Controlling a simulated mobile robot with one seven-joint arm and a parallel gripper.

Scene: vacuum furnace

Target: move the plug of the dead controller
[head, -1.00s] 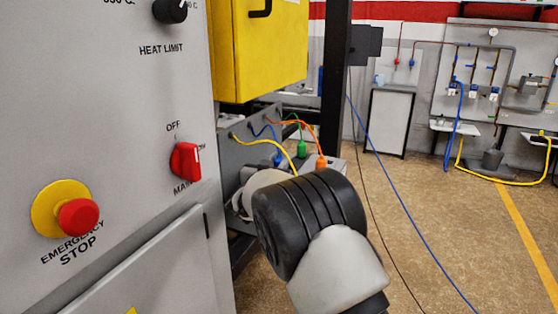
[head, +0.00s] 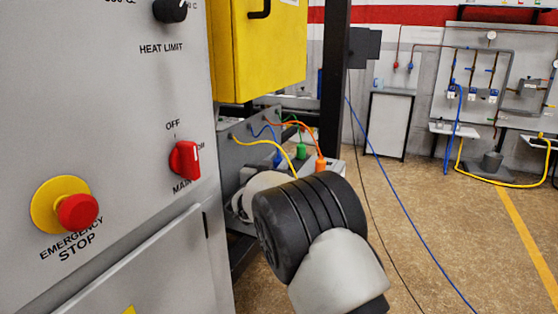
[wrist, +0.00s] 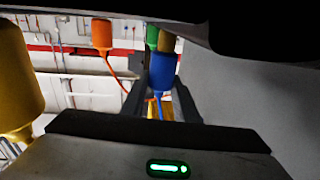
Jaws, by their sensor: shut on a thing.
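The plugs stand in a row, each with its own coloured cable. In the wrist view a blue plug (wrist: 162,72) sits between the two dark fingers of my gripper (wrist: 162,90), which is shut on it. A green plug (wrist: 152,38) is just behind it, an orange plug (wrist: 102,35) is to the left, and a large yellow plug (wrist: 12,80) is close at the left edge. In the head view the green plug (head: 301,150) and the orange plug (head: 320,163) show beyond my arm. My arm hides my gripper there. I cannot tell which controller is dead.
The grey cabinet with a red emergency stop (head: 77,212) and a red switch (head: 185,160) stands close on the left. A yellow box (head: 258,50) hangs above the cable panel (head: 228,155). A black post (head: 335,75) stands behind. Open floor (head: 450,240) lies to the right.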

